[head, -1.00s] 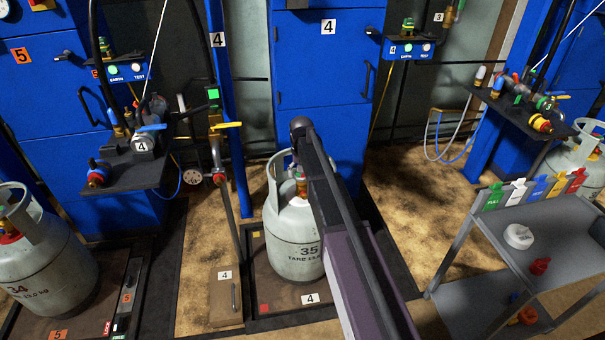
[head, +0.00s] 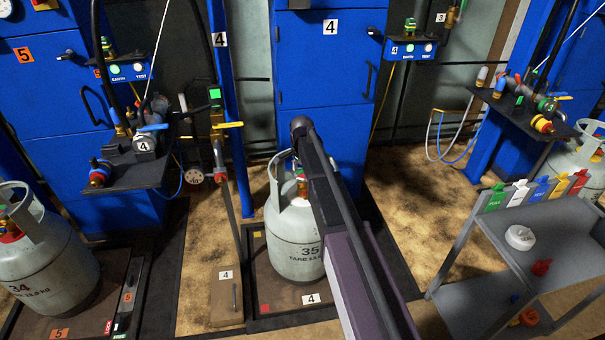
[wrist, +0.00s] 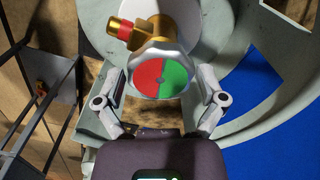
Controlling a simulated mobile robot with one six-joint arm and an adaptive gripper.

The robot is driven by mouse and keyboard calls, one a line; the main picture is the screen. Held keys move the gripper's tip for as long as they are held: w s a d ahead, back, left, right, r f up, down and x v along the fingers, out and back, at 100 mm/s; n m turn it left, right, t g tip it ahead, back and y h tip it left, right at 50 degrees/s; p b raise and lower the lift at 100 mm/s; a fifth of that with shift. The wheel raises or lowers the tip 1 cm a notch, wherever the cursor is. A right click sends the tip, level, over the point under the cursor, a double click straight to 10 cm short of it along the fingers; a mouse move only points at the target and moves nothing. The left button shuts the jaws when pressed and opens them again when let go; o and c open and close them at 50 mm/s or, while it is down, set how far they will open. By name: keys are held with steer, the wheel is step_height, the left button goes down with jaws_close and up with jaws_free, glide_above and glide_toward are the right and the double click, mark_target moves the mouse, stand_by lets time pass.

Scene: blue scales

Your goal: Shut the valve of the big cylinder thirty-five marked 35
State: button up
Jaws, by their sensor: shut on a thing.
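The big cylinder (head: 292,240) marked 35 is grey-white and stands upright on the scale platform of station 4. My arm reaches in front of it and hides its right part. In the wrist view its valve has a brass body (wrist: 155,30) with a red-banded outlet and a round silver handwheel (wrist: 161,80) with a red and green face. My gripper (wrist: 161,88) has one finger on each side of the handwheel and is shut on it. The fingertips are close to the wheel's rim. In the head view my gripper and most of the valve are hidden behind my arm.
The cylinder's collar (wrist: 225,120) curves around the valve close to my fingers. Cylinder 34 (head: 50,265) stands at the left. A grey shelf cart (head: 540,235) with coloured tags is at the right. A blue post and a valve stand with a yellow lever (head: 229,125) rise left of cylinder 35.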

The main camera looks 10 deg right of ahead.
steer(key=shift+w+m, duration=0.2)
steer(key=shift+m, duration=1.1)
steer(key=o, duration=0.8)
steer(key=shift+s+r, duration=0.1)
steer(key=shift+r, duration=0.05)
